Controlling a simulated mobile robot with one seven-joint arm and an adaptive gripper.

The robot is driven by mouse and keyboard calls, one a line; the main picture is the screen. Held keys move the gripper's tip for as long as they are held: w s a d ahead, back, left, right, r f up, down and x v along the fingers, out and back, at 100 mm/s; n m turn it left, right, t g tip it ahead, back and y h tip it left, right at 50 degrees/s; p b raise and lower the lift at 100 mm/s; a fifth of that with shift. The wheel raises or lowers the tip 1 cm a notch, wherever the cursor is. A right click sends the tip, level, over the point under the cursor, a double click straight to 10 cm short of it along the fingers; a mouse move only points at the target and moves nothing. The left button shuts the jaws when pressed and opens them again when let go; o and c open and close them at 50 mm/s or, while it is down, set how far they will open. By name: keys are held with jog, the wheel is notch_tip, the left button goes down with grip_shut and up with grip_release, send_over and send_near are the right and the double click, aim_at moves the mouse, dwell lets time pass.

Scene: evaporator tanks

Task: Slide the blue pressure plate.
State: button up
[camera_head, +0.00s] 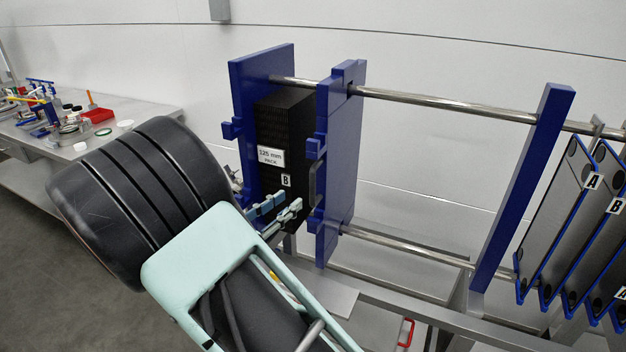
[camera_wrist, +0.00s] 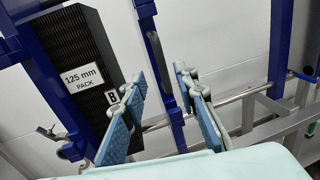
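The blue pressure plate (camera_head: 343,160) stands upright on two steel rails, at the right side of a black pack (camera_head: 290,120) labelled "125 mm PACK" and "B". A grey loop handle (camera_head: 313,183) sits on its near edge. In the wrist view, the plate (camera_wrist: 172,108) and its handle (camera_wrist: 155,55) show beyond the gap between the fingers. My gripper (camera_head: 288,203) is in front of the pack's lower part, left of the handle. In the wrist view my gripper (camera_wrist: 160,75) is open and empty, its two blue-padded fingers apart. I cannot tell whether a finger touches anything.
A fixed-looking blue end plate (camera_head: 248,120) stands left of the pack. The upper rail (camera_head: 440,102) is bare up to a blue post (camera_head: 522,190). Several grey plates (camera_head: 560,215) hang at the far right. A cluttered table (camera_head: 100,135) stands at the left.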

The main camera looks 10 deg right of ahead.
aim_at(311, 184)
jog(key=p+x, duration=0.1)
jog(key=x, duration=0.9)
jog(key=shift+w+d, duration=0.25)
jog(key=shift+c, duration=0.6)
grip_shut()
